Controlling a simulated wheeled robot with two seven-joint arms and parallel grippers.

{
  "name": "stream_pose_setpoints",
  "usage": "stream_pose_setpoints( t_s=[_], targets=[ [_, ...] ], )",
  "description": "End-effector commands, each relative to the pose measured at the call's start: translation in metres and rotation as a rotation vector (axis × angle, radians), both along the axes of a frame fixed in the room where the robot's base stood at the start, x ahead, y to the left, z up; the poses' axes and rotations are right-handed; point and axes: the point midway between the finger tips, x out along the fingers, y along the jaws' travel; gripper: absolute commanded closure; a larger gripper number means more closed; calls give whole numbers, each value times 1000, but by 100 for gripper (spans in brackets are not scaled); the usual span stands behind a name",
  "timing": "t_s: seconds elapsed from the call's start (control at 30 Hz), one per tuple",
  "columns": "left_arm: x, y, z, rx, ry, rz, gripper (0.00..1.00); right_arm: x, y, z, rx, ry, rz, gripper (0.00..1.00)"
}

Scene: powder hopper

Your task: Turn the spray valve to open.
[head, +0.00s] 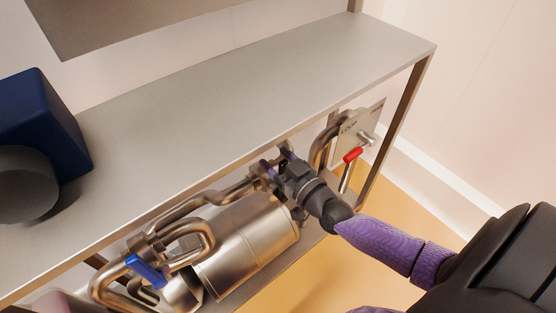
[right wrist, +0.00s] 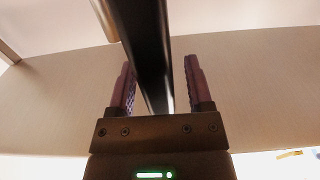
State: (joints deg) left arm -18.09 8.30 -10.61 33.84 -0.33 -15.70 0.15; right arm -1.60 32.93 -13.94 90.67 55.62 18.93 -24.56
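My right gripper (head: 276,162) reaches under the shelf's front edge to the steel pipework. In the right wrist view its two purple fingers (right wrist: 160,88) stand apart on either side of a long dark bar (right wrist: 148,45), with gaps visible on both sides. I cannot tell whether this bar is a valve handle or a pipe. A blue valve handle (head: 146,270) sits on the pipes at lower left. A red-tipped lever (head: 353,155) is by a labelled plate (head: 358,130) at right. No label legible here names the spray valve. My left gripper is out of view.
A long metal shelf (head: 230,105) runs above the pipes. A dark blue block (head: 40,115) with a grey cylinder (head: 22,185) stands at its left. A steel cylinder (head: 250,240) lies below the gripper.

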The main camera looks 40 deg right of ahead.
Motion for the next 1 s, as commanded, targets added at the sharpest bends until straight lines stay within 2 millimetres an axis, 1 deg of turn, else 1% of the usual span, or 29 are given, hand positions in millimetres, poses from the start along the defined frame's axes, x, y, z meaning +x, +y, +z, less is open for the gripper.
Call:
stream_pose_setpoints(
  t_s=[0.03, 0.07, 0.1, 0.17, 0.2, 0.27, 0.3, 0.67, 1.0],
  targets=[
    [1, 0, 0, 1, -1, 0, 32, 0, 0, 0, 0, 0, 0, 47],
    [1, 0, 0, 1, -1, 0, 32, 0, 0, 0, 0, 0, 0, 54],
    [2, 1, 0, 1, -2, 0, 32, 0, 0, 0, 0, 0, 0, 62],
    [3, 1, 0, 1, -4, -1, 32, 0, 0, 0, 0, 0, 0, 75],
    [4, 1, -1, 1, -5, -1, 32, 0, 0, 0, 0, 0, 0, 83],
    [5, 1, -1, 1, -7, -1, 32, 0, 0, 0, 0, 0, 0, 96],
    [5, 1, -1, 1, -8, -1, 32, 0, 0, 0, 0, 0, 0, 100],
    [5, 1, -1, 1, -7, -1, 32, 0, 0, -1, 0, 1, 0, 100],
    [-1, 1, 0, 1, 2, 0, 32, -1, 0, -1, 0, 1, 0, 100]
  ],
)
